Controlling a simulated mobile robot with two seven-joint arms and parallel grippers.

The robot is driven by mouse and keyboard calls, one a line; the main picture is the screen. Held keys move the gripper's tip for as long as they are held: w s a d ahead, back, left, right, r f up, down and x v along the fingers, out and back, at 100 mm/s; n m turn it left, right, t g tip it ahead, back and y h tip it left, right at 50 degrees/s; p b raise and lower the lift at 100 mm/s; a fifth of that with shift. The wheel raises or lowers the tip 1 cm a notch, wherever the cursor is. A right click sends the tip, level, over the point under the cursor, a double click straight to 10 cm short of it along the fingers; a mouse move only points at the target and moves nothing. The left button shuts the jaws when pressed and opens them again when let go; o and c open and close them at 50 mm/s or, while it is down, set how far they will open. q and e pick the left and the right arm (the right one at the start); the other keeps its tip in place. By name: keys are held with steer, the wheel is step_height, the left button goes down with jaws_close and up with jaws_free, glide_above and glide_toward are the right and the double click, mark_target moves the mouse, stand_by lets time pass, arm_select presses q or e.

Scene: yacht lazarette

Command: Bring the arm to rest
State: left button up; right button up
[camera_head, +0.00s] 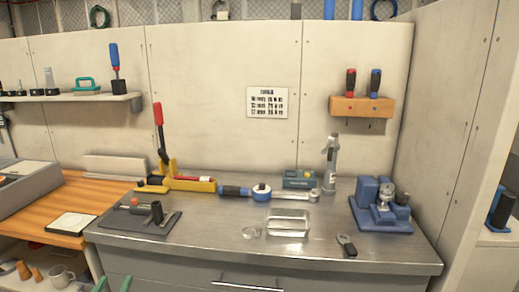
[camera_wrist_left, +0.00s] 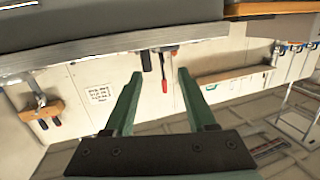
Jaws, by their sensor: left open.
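That view is turned over, with the bench edge (camera_wrist_left: 110,50) across the top. The rest of the left arm is out of the head view. My right gripper is in neither view.
The bench top holds a yellow tool with a red handle (camera_head: 158,130), a blue torque tool (camera_head: 262,192), a clear tray (camera_head: 288,222), a blue vise-like device (camera_head: 380,205) and a dark mat (camera_head: 140,222). An orange wooden counter (camera_head: 90,190) adjoins on the left. A partition (camera_head: 470,130) stands right.

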arm_select(q)
steer(key=s+d+f+m+g+h+p, duration=0.3)
steer(key=s+d+f+g+h+p, duration=0.2)
steer(key=s+d+f, duration=1.2)
steer(key=s+f+g+p, duration=0.1)
steer(key=s+g+p, duration=0.1)
steer(key=s, duration=0.1)
steer(key=shift+f+m, duration=0.15)
steer(key=shift+m, duration=0.25)
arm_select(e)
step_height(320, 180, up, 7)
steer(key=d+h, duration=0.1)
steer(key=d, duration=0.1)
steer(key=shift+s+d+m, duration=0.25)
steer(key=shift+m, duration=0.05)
